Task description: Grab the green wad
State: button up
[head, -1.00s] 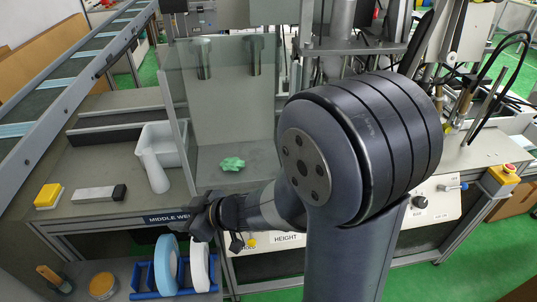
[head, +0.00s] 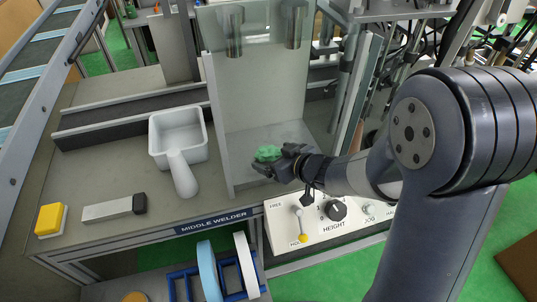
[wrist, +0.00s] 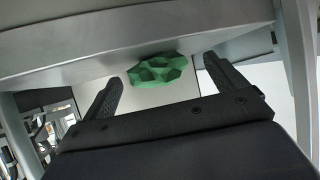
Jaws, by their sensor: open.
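The green wad (head: 268,153) is a small crumpled lump on the grey floor of the clear-walled bay in the head view. My gripper (head: 277,170) is at the wad, its fingers close beside it and partly covering it from the right. In the wrist view the wad (wrist: 157,70) shows ahead, between the two dark fingers (wrist: 163,82), which are spread apart. The fingers are open and a gap shows on both sides of the wad.
A clear panel (head: 222,30) stands over the bay, with a side wall (head: 217,130) left of the wad. A white scoop (head: 182,172), a grey block with a black end (head: 113,208) and a yellow block (head: 50,219) lie on the left table. A control panel (head: 330,220) is below my arm.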

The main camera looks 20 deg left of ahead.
jog(key=shift+x, duration=0.75)
jog(key=c, duration=1.1)
